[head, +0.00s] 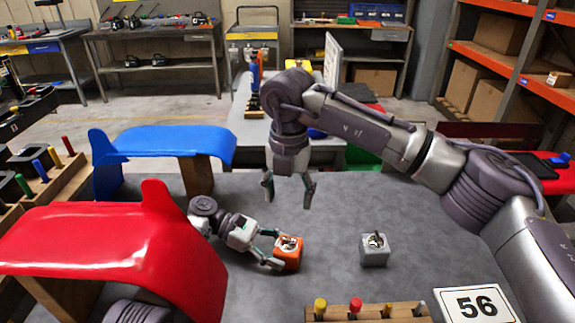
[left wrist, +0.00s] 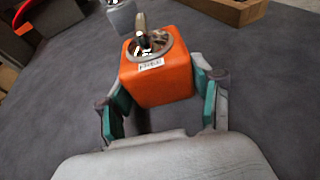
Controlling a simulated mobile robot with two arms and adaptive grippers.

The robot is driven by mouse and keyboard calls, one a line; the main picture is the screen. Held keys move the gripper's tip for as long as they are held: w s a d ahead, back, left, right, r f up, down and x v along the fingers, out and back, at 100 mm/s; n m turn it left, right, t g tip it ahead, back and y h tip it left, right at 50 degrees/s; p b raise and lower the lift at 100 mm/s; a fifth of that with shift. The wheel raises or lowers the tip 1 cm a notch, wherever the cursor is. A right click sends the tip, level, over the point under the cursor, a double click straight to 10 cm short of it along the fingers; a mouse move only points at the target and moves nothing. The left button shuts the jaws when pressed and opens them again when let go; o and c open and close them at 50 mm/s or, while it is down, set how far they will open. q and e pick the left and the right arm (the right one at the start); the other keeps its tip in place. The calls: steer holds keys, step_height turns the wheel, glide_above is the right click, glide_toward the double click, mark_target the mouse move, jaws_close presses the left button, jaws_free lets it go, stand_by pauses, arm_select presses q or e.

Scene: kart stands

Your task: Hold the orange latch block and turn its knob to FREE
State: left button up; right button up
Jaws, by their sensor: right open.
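The orange latch block (head: 287,262) stands on the grey table top, with a metal knob on its top face. In the left wrist view the block (left wrist: 160,85) shows a dark upright knob handle (left wrist: 142,32) on a round plate. A small white label (left wrist: 151,64) sits in front of it; its lettering is too small to read surely. My left gripper (head: 273,250) reaches in from the left, its teal pads against two opposite sides of the block. It shows in the left wrist view (left wrist: 162,108). My right gripper (head: 289,196) hangs open and empty above and behind the block.
A grey block with a knob (head: 374,250) stands to the right. A wooden peg rack (head: 390,320) and a "56" sign (head: 476,304) are at the front. Red (head: 110,245) and blue (head: 170,142) body panels stand left. Bare table lies around the blocks.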

mark_target(288, 238)
arm_select(q)
steer(key=o, duration=0.4)
steer(key=shift+c, duration=0.2)
steer(key=v, duration=0.7)
steer(key=shift+w+a+r, duration=0.1)
steer(key=shift+a, duration=0.15)
steer(key=x, duration=0.8)
steer(key=shift+a, duration=0.2)
arm_select(e)
step_height(288, 238, down, 11)
steer(key=shift+f, duration=0.1)
